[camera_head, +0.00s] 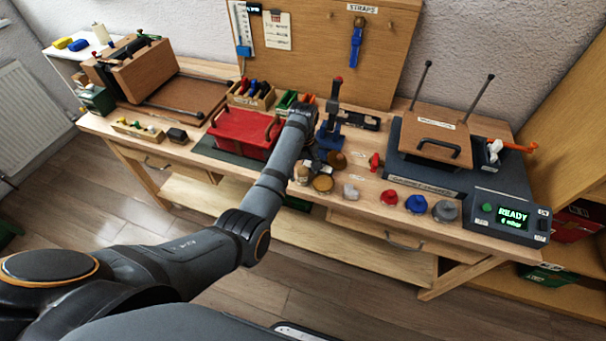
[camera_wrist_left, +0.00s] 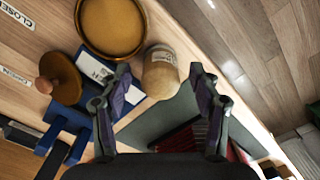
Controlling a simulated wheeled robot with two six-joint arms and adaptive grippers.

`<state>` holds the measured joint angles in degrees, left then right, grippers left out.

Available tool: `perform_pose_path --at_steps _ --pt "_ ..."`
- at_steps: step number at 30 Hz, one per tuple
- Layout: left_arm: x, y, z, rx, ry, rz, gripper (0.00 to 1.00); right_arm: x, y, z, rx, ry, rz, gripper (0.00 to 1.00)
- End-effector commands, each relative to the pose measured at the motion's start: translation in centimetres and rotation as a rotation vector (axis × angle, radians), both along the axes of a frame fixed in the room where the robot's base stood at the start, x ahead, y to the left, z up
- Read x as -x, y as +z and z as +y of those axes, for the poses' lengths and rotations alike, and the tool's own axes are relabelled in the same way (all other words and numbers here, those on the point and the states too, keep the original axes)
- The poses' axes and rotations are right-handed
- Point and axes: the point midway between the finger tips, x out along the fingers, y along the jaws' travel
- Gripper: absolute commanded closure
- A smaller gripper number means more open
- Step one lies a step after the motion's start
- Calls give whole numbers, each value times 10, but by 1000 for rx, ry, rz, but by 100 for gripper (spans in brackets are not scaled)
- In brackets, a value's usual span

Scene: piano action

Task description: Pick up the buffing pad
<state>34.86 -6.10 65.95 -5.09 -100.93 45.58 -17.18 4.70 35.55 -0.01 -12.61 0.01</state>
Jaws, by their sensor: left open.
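A round brown pad with a wooden knob, which looks like the buffing pad (camera_head: 337,159), lies on the bench just right of my left gripper (camera_head: 311,160). The pad also shows at the left of the left wrist view (camera_wrist_left: 62,80), outside the fingers. My left gripper is open, its fingers spread in the left wrist view (camera_wrist_left: 158,78). A small jar with a pale top (camera_wrist_left: 161,72) appears between the fingertips; I cannot tell how far below them it is. A round amber-brown tin (camera_head: 323,183) stands near the jar. My right gripper is not in view.
A blue stand (camera_head: 329,136) is close behind the gripper. A red case (camera_head: 243,134) lies to the left on a green mat. A whitish lump (camera_head: 350,192) and several coloured knobs sit along the front edge. A press (camera_head: 431,142) fills the right side.

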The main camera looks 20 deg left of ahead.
Motion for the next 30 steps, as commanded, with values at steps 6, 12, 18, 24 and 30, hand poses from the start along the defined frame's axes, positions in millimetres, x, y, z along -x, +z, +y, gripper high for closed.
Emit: perform_pose_path --at_steps 6,12,18,24,30 --pt "0 0 0 0 0 0 46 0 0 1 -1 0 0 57" --pt "0 0 0 0 0 0 73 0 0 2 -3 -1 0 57" --pt "0 0 0 0 0 0 89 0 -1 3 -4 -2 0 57" --pt "0 2 0 0 0 -1 89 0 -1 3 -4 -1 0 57" --pt "-1 25 0 0 0 -3 89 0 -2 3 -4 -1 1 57"
